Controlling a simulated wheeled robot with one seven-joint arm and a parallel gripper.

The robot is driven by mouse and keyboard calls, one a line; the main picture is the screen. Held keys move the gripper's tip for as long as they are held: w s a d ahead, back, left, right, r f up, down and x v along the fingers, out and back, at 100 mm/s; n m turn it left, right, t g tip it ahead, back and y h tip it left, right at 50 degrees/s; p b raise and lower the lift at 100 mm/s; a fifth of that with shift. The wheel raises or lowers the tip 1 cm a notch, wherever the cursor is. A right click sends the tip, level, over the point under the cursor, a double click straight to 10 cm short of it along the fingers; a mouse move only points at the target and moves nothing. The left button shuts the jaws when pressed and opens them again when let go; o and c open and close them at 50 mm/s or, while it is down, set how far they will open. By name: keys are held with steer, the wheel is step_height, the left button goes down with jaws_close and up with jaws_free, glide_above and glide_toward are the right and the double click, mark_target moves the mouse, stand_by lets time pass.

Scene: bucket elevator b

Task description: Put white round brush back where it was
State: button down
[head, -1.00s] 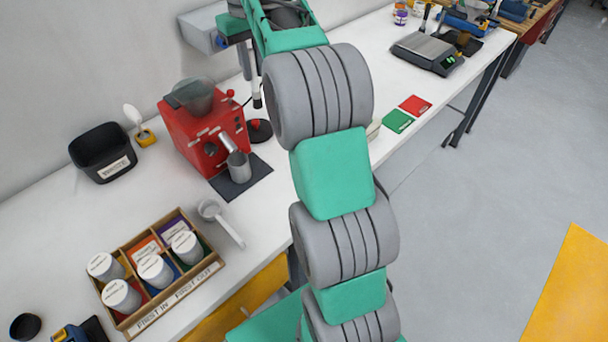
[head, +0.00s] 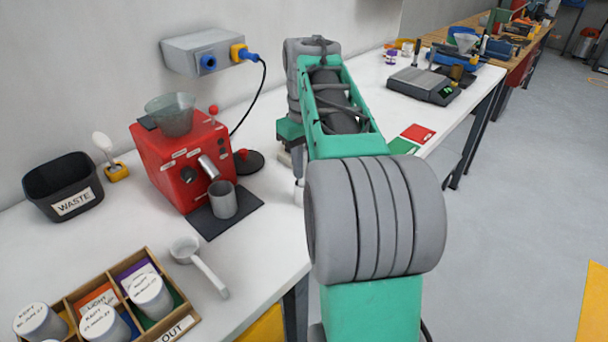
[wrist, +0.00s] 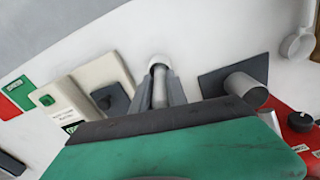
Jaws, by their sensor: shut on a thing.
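My gripper (wrist: 159,92) is shut on a slim grey shaft with a white round end (wrist: 159,64), which I take to be the white round brush. In the wrist view it stands between the two grey fingers, white end away from me, over the white bench. Whether it touches the bench I cannot tell. In the head view my arm hides most of the gripper; a small white-tipped part (head: 299,191) shows right of the dark mat. A separate white round-headed tool (head: 103,141) stands in a yellow holder (head: 117,172) beside the waste bin.
The red grinder (head: 185,160) with a grey cup (head: 223,200) on a dark mat (head: 206,227) stands left of my gripper. A cream case (wrist: 70,98) lies close by in the wrist view. A white scoop (head: 200,265) and a tray of jars (head: 188,328) are nearer.

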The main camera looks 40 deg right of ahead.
steer(key=shift+d, duration=0.1)
steer(key=shift+f, duration=0.2)
steer(key=c, duration=1.3)
jaws_free()
